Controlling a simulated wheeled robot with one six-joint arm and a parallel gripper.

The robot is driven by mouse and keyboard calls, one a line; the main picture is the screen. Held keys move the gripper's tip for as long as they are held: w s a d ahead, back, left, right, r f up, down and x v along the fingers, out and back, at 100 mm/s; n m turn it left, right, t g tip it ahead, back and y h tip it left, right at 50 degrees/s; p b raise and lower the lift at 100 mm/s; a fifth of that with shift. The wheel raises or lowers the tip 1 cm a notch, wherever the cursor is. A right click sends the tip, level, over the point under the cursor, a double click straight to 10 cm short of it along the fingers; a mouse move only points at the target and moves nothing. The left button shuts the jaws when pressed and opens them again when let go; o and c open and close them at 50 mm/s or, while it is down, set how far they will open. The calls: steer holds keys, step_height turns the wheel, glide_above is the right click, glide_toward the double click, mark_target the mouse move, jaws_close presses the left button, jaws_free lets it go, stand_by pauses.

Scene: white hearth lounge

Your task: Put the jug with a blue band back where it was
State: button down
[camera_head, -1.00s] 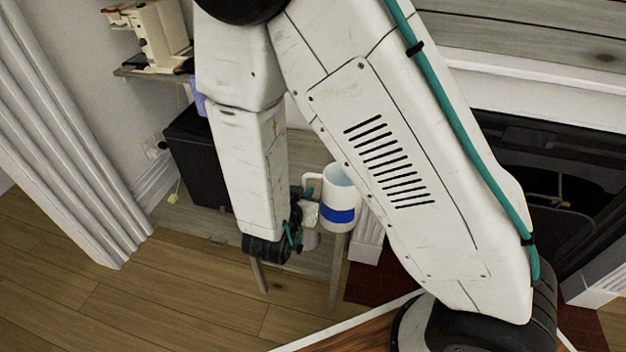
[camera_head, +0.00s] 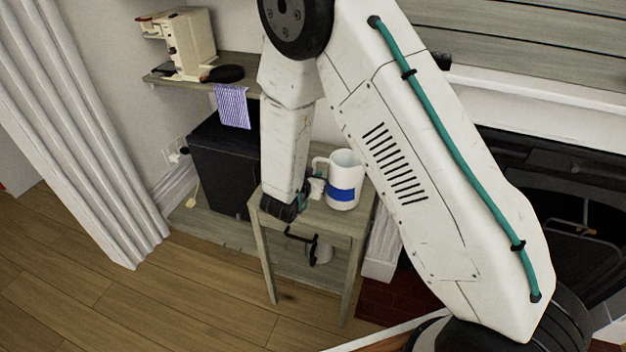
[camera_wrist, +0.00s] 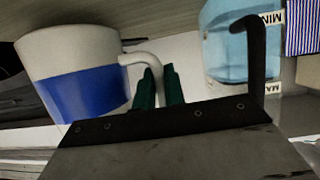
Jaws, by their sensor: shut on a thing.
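The white jug with a blue band (camera_head: 344,168) is upright over the top of a small grey wooden table (camera_head: 330,221). I cannot tell whether its base touches the tabletop. My gripper (camera_head: 316,187) is at the jug's left side, at the handle. In the wrist view the jug (camera_wrist: 88,92) fills the left side, and its white handle runs to the green fingertips of my gripper (camera_wrist: 159,87). The gripper is shut on the handle. My arm covers part of the table's back left area.
A black box-shaped appliance (camera_head: 222,165) stands left of the table. A shelf (camera_head: 188,82) above holds a cream machine (camera_head: 190,40) and a striped cloth (camera_head: 232,106). A metal pot (camera_head: 320,253) is under the table. A light blue container (camera_wrist: 226,50) shows in the wrist view.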

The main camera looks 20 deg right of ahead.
steer(key=shift+f, duration=0.75)
steer(key=c, duration=1.5)
jaws_free()
steer(key=shift+f, duration=0.1)
